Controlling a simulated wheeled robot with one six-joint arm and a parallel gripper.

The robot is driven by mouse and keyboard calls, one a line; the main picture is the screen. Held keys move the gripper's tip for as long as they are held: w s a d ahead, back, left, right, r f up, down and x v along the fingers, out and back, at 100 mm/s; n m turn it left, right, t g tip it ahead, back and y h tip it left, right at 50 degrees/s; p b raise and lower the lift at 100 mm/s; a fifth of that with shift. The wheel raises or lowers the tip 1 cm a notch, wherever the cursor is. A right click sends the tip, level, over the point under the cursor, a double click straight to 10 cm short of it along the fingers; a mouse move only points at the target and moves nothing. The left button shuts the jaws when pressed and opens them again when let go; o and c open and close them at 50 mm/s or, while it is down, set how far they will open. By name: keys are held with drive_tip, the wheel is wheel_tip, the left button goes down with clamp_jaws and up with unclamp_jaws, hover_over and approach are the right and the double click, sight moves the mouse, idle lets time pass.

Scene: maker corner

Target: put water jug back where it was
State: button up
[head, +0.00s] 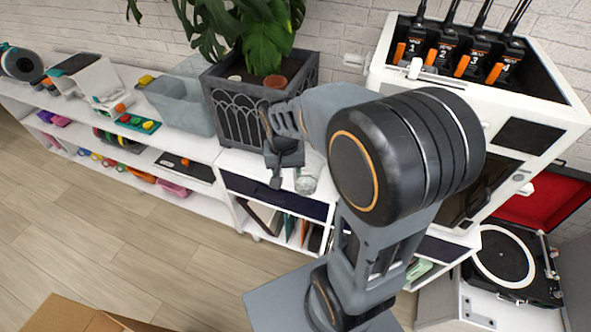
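My gripper (277,168) hangs at the front of the white shelf unit, before the dark planter; my arm reaches across the middle of the view. A clear glass vessel (308,180), perhaps the water jug, stands on the white shelf top just right of my gripper. My arm covers part of it, so I cannot tell its full shape or whether my gripper touches it. Whether the fingers are open or shut is not clear.
A dark planter (238,118) with a large-leaved plant stands behind my gripper. A grey-blue bin (180,108) is to its left. A white cabinet (520,135) holding several radios is at right, above a turntable (503,254). A cardboard box (75,315) lies on the otherwise open floor.

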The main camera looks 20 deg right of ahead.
drive_tip(key=shift+w+d+f+p, duration=0.6)
drive_tip(key=shift+w+d+f, duration=0.5)
drive_tip(key=shift+w+f, duration=0.9)
drive_tip(key=shift+w+d+f+p, duration=0.6)
drive_tip(key=shift+w+d+f, duration=0.5)
drive_tip(key=shift+w+f, duration=0.8)
drive_tip(key=shift+w+d+f+p, duration=0.6)
drive_tip(key=shift+w+d+f, duration=0.5)
drive_tip(key=shift+w+f, duration=0.9)
drive_tip(key=shift+s+f, duration=0.1)
drive_tip(key=shift+f, duration=0.3)
drive_tip(key=shift+f, duration=0.15)
drive_tip(key=o, duration=1.2)
drive_tip(key=shift+o, duration=0.2)
